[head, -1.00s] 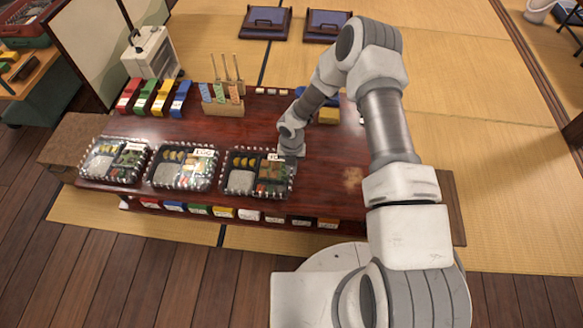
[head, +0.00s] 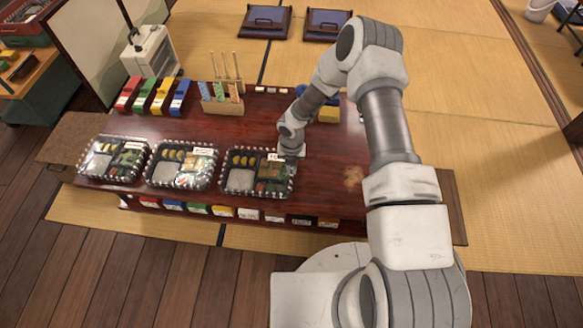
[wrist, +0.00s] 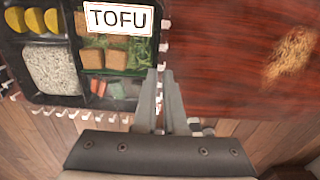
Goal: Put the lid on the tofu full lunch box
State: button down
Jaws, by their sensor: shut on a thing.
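The tofu lunch box (head: 243,190) is the rightmost of three black boxes along the table's near edge. In the wrist view, the tofu box (wrist: 82,55) holds rice, yellow slices, tofu blocks and greens. A white TOFU label (wrist: 116,18) lies over its upper right part. A clear lid, seen mainly by its pale notched rim (wrist: 112,118), appears to lie over the box; I cannot tell whether it is seated. My gripper (wrist: 162,76) is at the right edge of the box, its fingers close together, apparently on the lid's rim. The fingertips are hidden in the head view.
Two more filled boxes, the egg box (head: 180,168) and a leftmost box (head: 112,160), stand to the left. Coloured containers (head: 153,97) and a wooden holder (head: 222,104) are at the back.

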dwell(0.4)
jog(key=shift+c, duration=1.8)
grip_release()
jog(key=shift+r, duration=0.1)
jog(key=shift+r+p, duration=2.8)
jog(key=shift+r, duration=1.1)
